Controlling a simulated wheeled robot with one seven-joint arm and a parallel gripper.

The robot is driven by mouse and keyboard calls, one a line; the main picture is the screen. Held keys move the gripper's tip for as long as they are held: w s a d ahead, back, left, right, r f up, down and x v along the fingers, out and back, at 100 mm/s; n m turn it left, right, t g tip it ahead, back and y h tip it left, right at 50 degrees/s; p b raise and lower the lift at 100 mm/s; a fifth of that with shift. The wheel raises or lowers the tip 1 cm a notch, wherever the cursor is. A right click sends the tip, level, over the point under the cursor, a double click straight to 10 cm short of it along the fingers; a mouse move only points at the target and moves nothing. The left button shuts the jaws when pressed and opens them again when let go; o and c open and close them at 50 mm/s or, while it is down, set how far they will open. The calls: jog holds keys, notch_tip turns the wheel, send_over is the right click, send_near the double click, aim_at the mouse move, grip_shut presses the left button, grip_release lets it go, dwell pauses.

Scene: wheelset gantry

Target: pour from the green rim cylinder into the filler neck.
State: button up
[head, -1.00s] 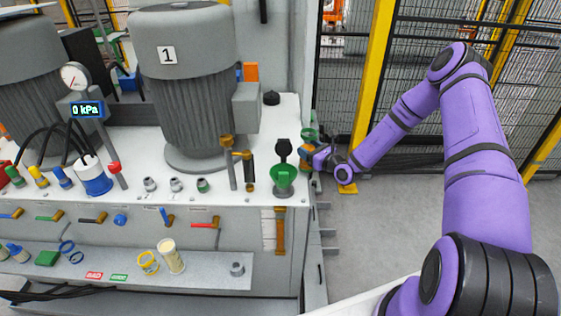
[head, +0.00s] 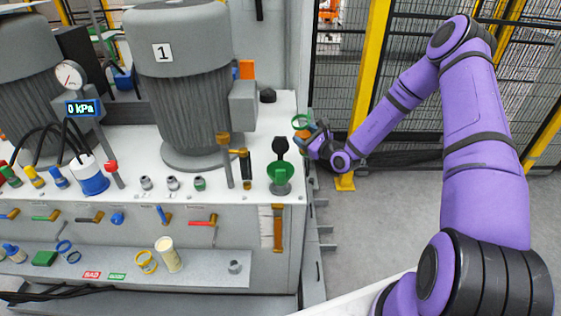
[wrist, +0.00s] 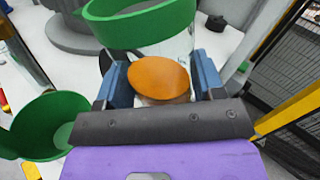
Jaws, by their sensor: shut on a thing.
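The green rim cylinder (head: 301,122) is clear-walled and held upright or nearly so beside the machine's right edge. In the wrist view its green rim (wrist: 140,24) is at the top, and an orange disc, perhaps its contents, shows lower between the blue fingers. My gripper (head: 305,138) is shut on it; the fingers also show in the wrist view (wrist: 158,82). The filler neck (head: 280,173), a green funnel, stands at the bench's front right corner, left of and lower than the cylinder. It shows at left in the wrist view (wrist: 45,128), apart from the cylinder.
A black flap-like piece (head: 281,147) stands just behind the funnel. Upright brown-topped levers (head: 226,160) and a large grey motor (head: 190,90) are to the left. A yellow post (head: 366,95) and mesh fence stand behind my arm. Open floor is at right.

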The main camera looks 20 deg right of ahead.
jog(key=shift+s+a+r+n, duration=0.15)
jog(key=shift+a+r+n, duration=0.1)
jog(key=shift+n, duration=0.3)
jog(key=shift+s+a+r+n, duration=0.15)
jog(key=shift+r+n, duration=0.1)
jog(key=shift+n, duration=0.3)
jog(key=shift+s+a+f+n+y, duration=0.25)
jog(key=shift+a+n+y, duration=0.1)
jog(key=shift+n, duration=0.35)
jog(key=shift+f+n, duration=0.25)
jog(key=shift+n, duration=0.95)
jog(key=shift+f+n, duration=0.1)
jog(key=shift+n, duration=0.7)
jog(key=shift+r+n+y+p, duration=0.4)
jog(key=shift+r+n+y, duration=0.45)
jog(key=shift+n, duration=0.85)
dwell(2.0)
jog(key=shift+r, duration=0.2)
jog(key=f+m+h, duration=0.1)
jog(key=m, duration=0.1)
jog(key=shift+f+m, duration=0.3)
jog(key=shift+f, duration=0.1)
jog(key=shift+f+m, duration=0.15)
jog(key=shift+m, duration=0.65)
jog(key=shift+m+h, duration=0.4)
jog(key=shift+m, duration=0.3)
